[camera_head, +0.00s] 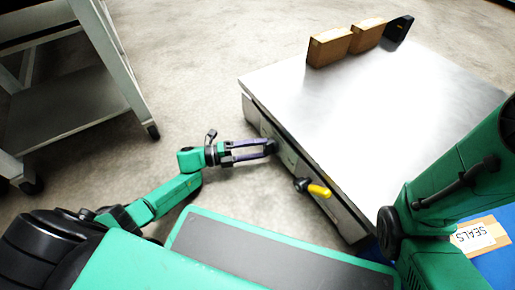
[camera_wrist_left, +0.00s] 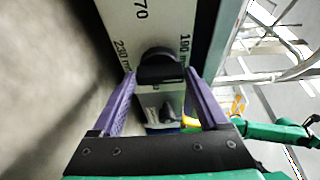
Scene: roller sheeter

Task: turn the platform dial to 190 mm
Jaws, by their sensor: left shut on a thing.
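The platform dial (camera_wrist_left: 160,68) is a dark round knob on the pale front panel of the sheeter. In the left wrist view a "190 mm" mark stands just right of it, "230 mm" to its left, and a mark ending in "70" above. Its pointer cannot be made out. My left gripper (camera_wrist_left: 158,92) has its two purple fingers on either side of the dial and is shut on it. In the head view the dial (camera_head: 270,146) shows small at the fingertips of my left gripper (camera_head: 262,148). My right gripper is out of view.
The sheeter's bare metal top (camera_head: 370,110) carries brown blocks (camera_head: 329,46) and a dark block (camera_head: 398,28) at the back. A yellow-handled lever (camera_head: 319,190) projects from the front, right of the dial. A grey cart (camera_head: 75,100) stands left. A "SEALS" box (camera_head: 478,236) lies right.

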